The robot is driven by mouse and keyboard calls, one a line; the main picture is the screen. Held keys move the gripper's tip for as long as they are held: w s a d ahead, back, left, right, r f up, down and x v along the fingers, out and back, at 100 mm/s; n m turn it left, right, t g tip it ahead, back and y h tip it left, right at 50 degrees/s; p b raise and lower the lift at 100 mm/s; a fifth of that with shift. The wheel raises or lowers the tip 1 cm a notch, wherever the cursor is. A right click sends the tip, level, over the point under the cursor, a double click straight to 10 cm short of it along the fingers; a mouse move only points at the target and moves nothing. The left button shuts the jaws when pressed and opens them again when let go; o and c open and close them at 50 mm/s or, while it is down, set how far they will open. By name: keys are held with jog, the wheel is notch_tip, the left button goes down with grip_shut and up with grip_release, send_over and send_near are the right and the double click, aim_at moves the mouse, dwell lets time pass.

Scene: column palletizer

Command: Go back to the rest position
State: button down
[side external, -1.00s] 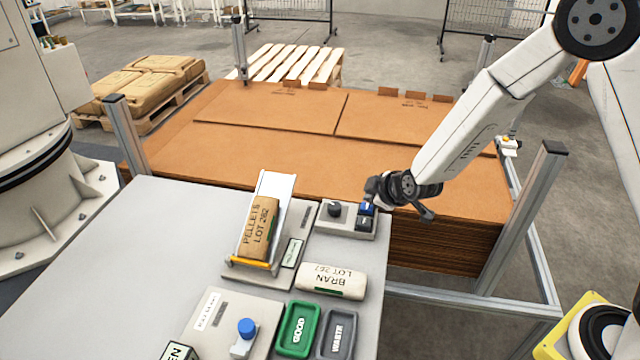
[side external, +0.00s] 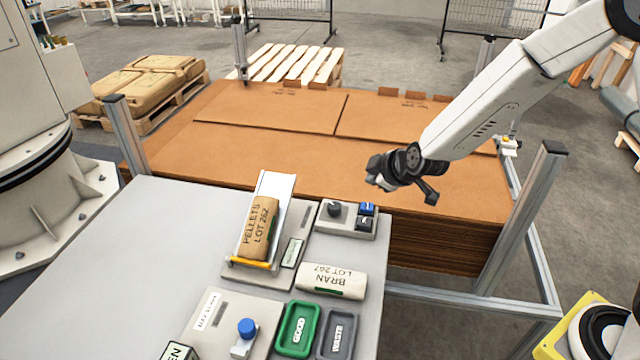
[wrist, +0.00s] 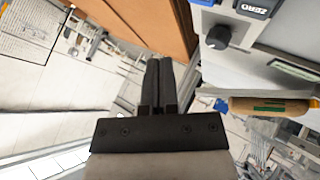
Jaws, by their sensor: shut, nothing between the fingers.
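My gripper (side external: 374,179) is shut and empty. In the side external view it hangs in the air above the front edge of the cardboard stack, behind and a little above the button box (side external: 347,219). In the wrist view my gripper's fingers (wrist: 158,62) lie together with nothing between them. The button box has a black knob and two buttons, and part of it also shows at the top of the wrist view (wrist: 235,20).
A brown pellets bag (side external: 259,228) lies on a sloped chute. A white bran bag (side external: 331,281) lies on the grey table (side external: 130,270) near a green tray (side external: 298,330) and a grey tray (side external: 337,335). The cardboard stack (side external: 270,150) has metal posts around it.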

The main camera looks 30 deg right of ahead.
jog(key=shift+s, duration=0.1)
dwell(0.6)
jog(key=s+d+m+g, duration=0.2)
jog(key=s+m+g, duration=0.1)
jog(key=s, duration=0.7)
jog(key=s+d+m+g, duration=0.2)
jog(key=s+m, duration=0.3)
jog(key=s, duration=0.5)
jog(key=shift+s+d+r+g, duration=0.15)
jog(key=shift+d+r+g, duration=0.2)
jog(key=shift+g, duration=0.45)
jog(key=shift+a, duration=0.1)
